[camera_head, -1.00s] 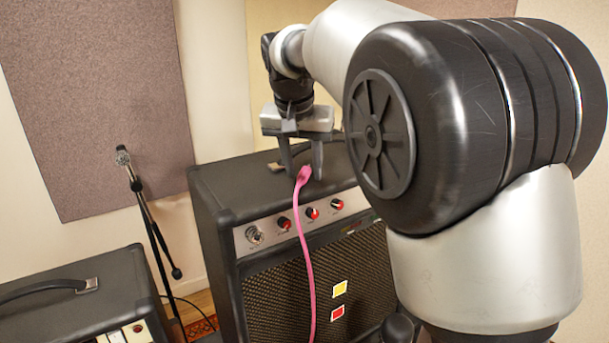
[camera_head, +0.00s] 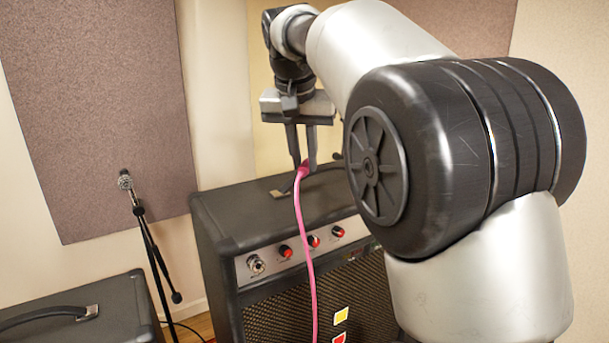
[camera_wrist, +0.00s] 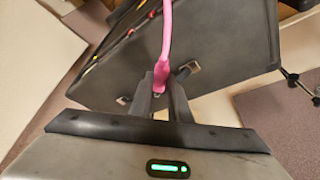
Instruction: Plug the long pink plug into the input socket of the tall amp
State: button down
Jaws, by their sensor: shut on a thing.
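My gripper (camera_head: 305,166) is shut on the pink plug (camera_head: 304,168), whose pink cable hangs down in front of the tall amp (camera_head: 225,225). The plug also shows between the fingers in the wrist view (camera_wrist: 160,78). In the head view the gripper appears over the amp's top, near its carry handle. The amp's front panel has a round metal socket (camera_head: 256,265) at its left end, beside several red-capped knobs. The socket looks empty.
A lower black amp (camera_head: 90,300) with a handle stands at the left. A microphone on a stand (camera_head: 140,210) is between the two amps. Yellow and red stickers (camera_head: 341,315) are on the tall amp's grille. Wall panels stand behind.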

jog(key=shift+s+r, duration=0.2)
jog(key=shift+r, duration=0.25)
jog(key=s+a+f+n+p, duration=0.1)
jog(key=s+f+n, duration=0.2)
jog(key=s+f, duration=0.35)
jog(key=s+f+n+h, duration=0.1)
jog(key=s+f+n, duration=0.25)
jog(key=s, duration=0.55)
jog(key=s+a+f+n+p, duration=0.1)
jog(key=s+f+n, duration=0.3)
jog(key=s, duration=0.4)
jog(key=w+a+f, duration=0.1)
jog(key=w+a, duration=0.2)
jog(key=w, duration=0.3)
jog(key=shift+a+f+p, duration=0.15)
jog(key=shift+a+p, duration=0.15)
jog(key=shift+p, duration=0.1)
jog(key=shift+w+a+f, duration=0.15)
jog(key=shift+w+a, duration=0.2)
jog(key=shift+w, duration=0.2)
jog(key=shift+w+a+f, duration=0.1)
jog(key=shift+w+a, duration=0.25)
jog(key=shift+w, duration=0.15)
dwell(0.6)
jog(key=c, duration=1.6)
grip_release()
jog(key=shift+r, duration=0.1)
